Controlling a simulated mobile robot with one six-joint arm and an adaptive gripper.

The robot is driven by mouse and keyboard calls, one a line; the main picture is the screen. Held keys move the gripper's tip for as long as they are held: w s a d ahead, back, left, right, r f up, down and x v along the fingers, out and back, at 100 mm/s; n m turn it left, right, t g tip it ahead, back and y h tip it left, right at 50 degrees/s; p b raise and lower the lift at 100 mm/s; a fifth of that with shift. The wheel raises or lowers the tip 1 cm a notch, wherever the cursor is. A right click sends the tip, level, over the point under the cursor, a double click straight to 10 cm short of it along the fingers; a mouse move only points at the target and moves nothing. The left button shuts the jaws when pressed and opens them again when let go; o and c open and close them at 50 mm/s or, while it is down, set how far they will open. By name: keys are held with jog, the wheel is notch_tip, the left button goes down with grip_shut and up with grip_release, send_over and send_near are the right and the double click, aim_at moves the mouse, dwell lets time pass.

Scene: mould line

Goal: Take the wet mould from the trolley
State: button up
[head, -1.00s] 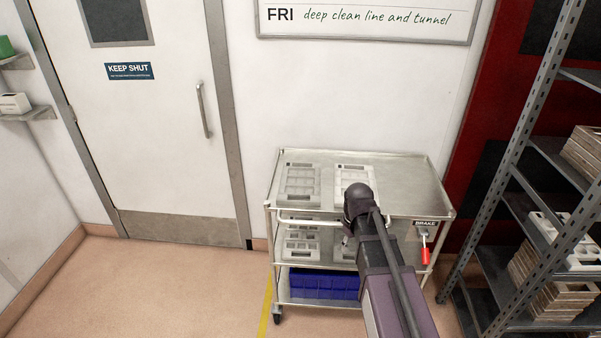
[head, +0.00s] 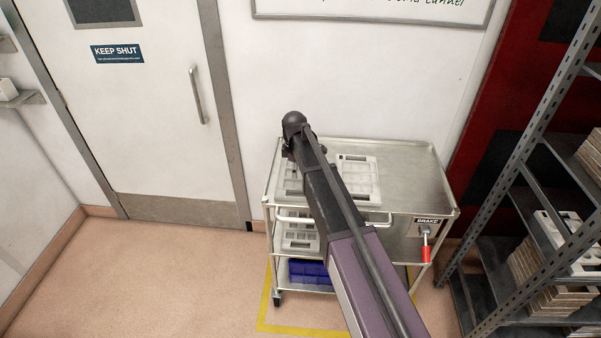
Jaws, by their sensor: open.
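The trolley (head: 410,186) is a steel cart standing against the wall. Two pale moulds lie on its top shelf: a left mould (head: 288,186), largely hidden by my arm, and a right mould (head: 360,174), partly hidden. More pale moulds (head: 300,240) sit on the middle shelf. I cannot tell from this view which mould is wet. My gripper (head: 288,153) is a small dark shape at the arm's end, over the left back part of the top shelf. It is open and mostly hidden by my wrist; no mould is seen held.
A blue crate (head: 308,272) sits on the trolley's bottom shelf. A red brake handle (head: 426,250) hangs at its right front. A metal rack (head: 520,160) with trays stands close on the right. A closed door (head: 150,110) and clear floor (head: 150,270) are on the left.

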jog(key=shift+f, duration=0.15)
notch_tip(320, 180, down, 8)
jog(key=b, duration=0.8)
jog(key=shift+f+b, duration=0.2)
jog(key=shift+b, duration=0.1)
jog(key=shift+f, duration=0.1)
dwell(0.4)
jog(key=shift+w+d+f+b, duration=0.1)
jog(key=shift+d+f+b, duration=0.05)
jog(key=shift+f+b, duration=1.15)
jog(key=shift+d+f+b, duration=0.1)
jog(key=shift+f+b, duration=1.1)
jog(key=shift+b, duration=0.15)
grip_shut()
